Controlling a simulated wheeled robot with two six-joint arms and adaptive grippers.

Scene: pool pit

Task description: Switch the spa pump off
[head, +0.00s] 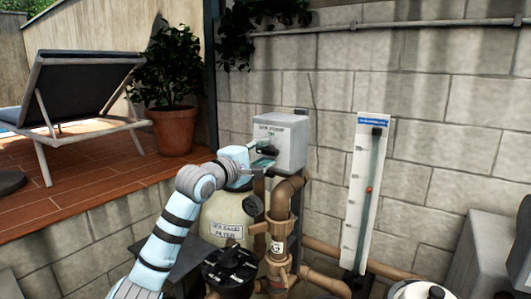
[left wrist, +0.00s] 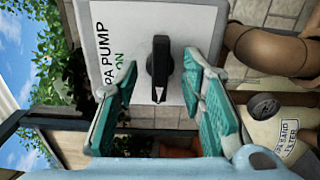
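The spa pump switch box (head: 289,137) is a grey box on the block wall, with "SPA PUMP" and "ON" on its face. In the left wrist view the white box face (left wrist: 190,22) fills the upper middle. Its black knob (left wrist: 160,66) stands lengthwise up and down there, with a pale mark at its lower end. My left gripper (head: 263,156) is at the front of the box and partly hides the knob in the head view. In the left wrist view its two teal fingers (left wrist: 162,92) are open, one on each side of the knob, with gaps showing. My right gripper is out of view.
Below the box are brown pipes (head: 279,225), a cream sand filter (head: 227,212) and a black valve top (head: 230,266). A white flow gauge (head: 362,190) is on the wall to the right. A potted plant (head: 174,130) and a lounger (head: 75,80) stand on the raised deck at left.

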